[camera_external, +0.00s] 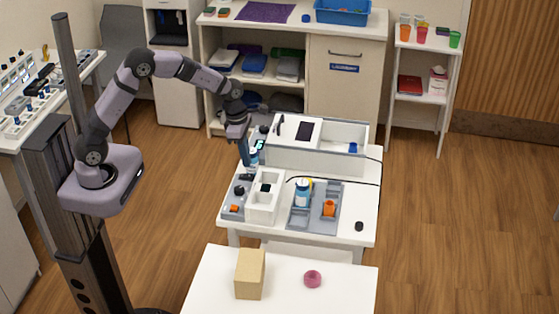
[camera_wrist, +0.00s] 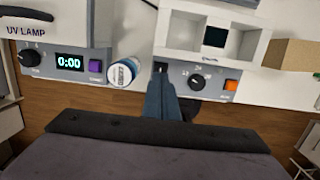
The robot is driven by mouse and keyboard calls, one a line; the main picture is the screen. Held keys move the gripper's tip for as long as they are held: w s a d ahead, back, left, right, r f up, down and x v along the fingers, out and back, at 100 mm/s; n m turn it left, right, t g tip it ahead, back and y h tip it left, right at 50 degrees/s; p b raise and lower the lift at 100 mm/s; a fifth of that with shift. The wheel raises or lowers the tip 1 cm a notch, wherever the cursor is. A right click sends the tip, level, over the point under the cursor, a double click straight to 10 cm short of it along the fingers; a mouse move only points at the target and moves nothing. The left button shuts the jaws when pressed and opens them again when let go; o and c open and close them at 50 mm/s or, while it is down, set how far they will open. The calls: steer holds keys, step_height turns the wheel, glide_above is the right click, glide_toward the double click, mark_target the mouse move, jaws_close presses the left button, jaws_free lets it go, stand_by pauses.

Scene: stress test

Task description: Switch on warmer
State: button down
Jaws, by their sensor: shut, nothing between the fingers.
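The warmer is a white box with square wells (camera_external: 263,214) and a grey front panel, also in the wrist view (camera_wrist: 212,53). Its panel carries a black dial (camera_wrist: 197,82) and an orange button (camera_wrist: 231,85); the button also shows in the external view (camera_external: 234,208). A small dark part (camera_wrist: 160,67), perhaps a switch, sits at the panel's left end. My gripper (camera_external: 244,162) is shut and empty. In the wrist view its blue-grey fingertips (camera_wrist: 160,78) are right at that dark part and partly cover the panel's left end. I cannot tell whether they touch it.
Left of the fingers in the wrist view stand a blue-and-white lidded jar (camera_wrist: 123,72) and the UV lamp (camera_wrist: 55,60), its display reading 0:00. A tray (camera_external: 301,217) with a blue bottle stands right of the warmer. The front table (camera_external: 212,285) holds a tan block.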

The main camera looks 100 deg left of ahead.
mark_target(250, 176)
steer(key=shift+w+f+p, duration=0.15)
steer(key=shift+f+p, duration=0.2)
steer(key=shift+f, duration=0.7)
steer(key=shift+w+f+p, duration=0.15)
steer(key=shift+f+p, duration=0.2)
steer(key=shift+f, duration=0.65)
